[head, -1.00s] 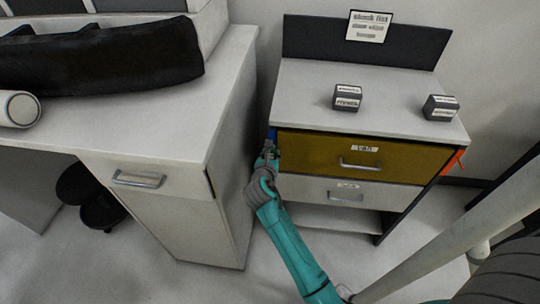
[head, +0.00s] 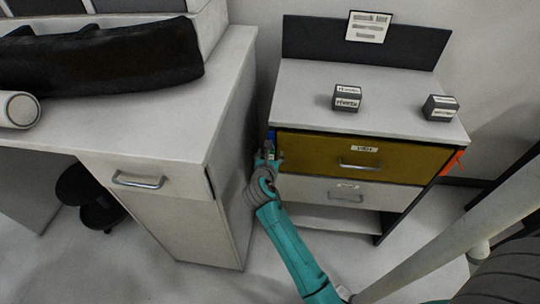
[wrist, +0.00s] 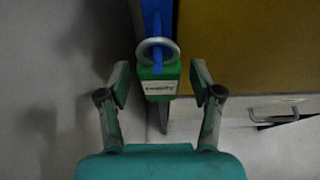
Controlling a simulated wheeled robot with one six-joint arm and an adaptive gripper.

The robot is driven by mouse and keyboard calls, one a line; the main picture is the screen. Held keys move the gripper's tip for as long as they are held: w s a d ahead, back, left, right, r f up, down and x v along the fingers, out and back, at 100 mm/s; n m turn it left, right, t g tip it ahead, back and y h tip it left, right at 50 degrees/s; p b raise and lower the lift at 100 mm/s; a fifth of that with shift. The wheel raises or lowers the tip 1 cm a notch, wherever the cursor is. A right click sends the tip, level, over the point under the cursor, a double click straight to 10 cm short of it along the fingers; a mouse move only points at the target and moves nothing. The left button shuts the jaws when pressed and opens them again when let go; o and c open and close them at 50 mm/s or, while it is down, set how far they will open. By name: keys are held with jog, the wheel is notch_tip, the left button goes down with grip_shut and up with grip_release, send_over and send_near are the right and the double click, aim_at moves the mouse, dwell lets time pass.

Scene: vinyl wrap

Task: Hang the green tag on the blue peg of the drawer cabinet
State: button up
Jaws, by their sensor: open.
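The green tag (wrist: 158,90) hangs upright below its grey ring (wrist: 142,53) in the wrist view. The ring is around the blue peg (wrist: 158,54) at the left side of the drawer cabinet (head: 300,108). A bit of blue also shows at the cabinet's left front corner in the head view (head: 270,136). My gripper (wrist: 160,92) is open, with one finger on each side of the tag and a gap to both. In the head view my gripper (head: 268,158) largely hides the tag.
The cabinet has a yellow-brown upper drawer (head: 318,152) and a pale lower drawer (head: 310,187). Two dark labelled boxes (head: 346,98) (head: 440,108) stand on top. An orange piece (head: 453,161) is on its right side. A white desk (head: 225,100) stands close on the left, leaving a narrow gap.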

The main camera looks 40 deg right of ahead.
jog(key=v, duration=1.2)
jog(key=s+a+f+m+t+y, duration=0.2)
jog(key=s+a+f+m+y, duration=0.25)
jog(key=s, duration=0.35)
jog(key=s+a+f+m+t+y, duration=0.2)
jog(key=s+a+f+m+y, duration=0.1)
jog(key=s+a+m, duration=0.4)
jog(key=s+a+r+m+t+y, duration=0.1)
jog(key=s+a+r+m, duration=0.1)
jog(key=s+r+m, duration=0.3)
jog(key=s+a+r+m+t+y, duration=0.1)
jog(key=s+r+m, duration=0.5)
jog(key=s, duration=0.8)
jog(key=a+m+y, duration=0.1)
jog(key=a+m, duration=0.1)
jog(key=m, duration=0.1)
jog(key=shift+s, duration=0.15)
jog(key=shift+r, duration=0.15)
dwell(0.7)
